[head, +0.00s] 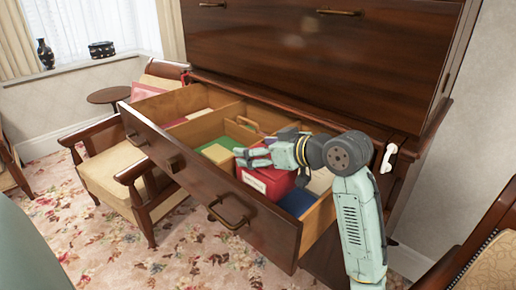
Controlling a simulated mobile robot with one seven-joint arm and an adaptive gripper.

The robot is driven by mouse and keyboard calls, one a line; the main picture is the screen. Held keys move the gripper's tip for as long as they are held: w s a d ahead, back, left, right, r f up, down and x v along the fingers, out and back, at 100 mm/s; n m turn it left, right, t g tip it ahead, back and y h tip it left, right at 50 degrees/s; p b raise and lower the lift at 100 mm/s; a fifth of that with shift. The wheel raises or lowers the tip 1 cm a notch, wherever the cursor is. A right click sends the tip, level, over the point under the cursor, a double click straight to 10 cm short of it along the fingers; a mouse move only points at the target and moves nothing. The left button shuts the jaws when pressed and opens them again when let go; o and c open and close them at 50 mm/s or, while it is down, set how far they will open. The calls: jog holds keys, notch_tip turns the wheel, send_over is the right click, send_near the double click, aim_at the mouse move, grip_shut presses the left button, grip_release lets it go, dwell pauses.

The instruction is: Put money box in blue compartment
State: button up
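A red box (266,184) with a white label on its front is in the right part of the open drawer; I take it to be the money box. The compartment with the blue bottom (297,203) is just right of the red box, near the drawer front. My gripper (244,157) points left, over the top of the red box. I cannot tell whether its fingers touch the box or how far apart they are. My arm and gripper hide part of the compartments behind.
The wooden drawer (200,188) is pulled out from a dark cabinet (320,45). Other compartments show a green bottom (217,153) and a red one (199,113). An armchair (112,170) stands close left of the drawer. Another chair (482,268) is at lower right. Carpet (130,255) is open in front.

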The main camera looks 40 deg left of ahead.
jog(key=shift+f+b, duration=0.35)
jog(key=shift+f, duration=0.25)
jog(key=o, duration=1.8)
jog(key=shift+r, duration=0.2)
jog(key=w+r+b+v, duration=0.1)
jog(key=v, duration=1.1)
jog(key=shift+s, duration=0.45)
jog(key=shift+a, duration=0.15)
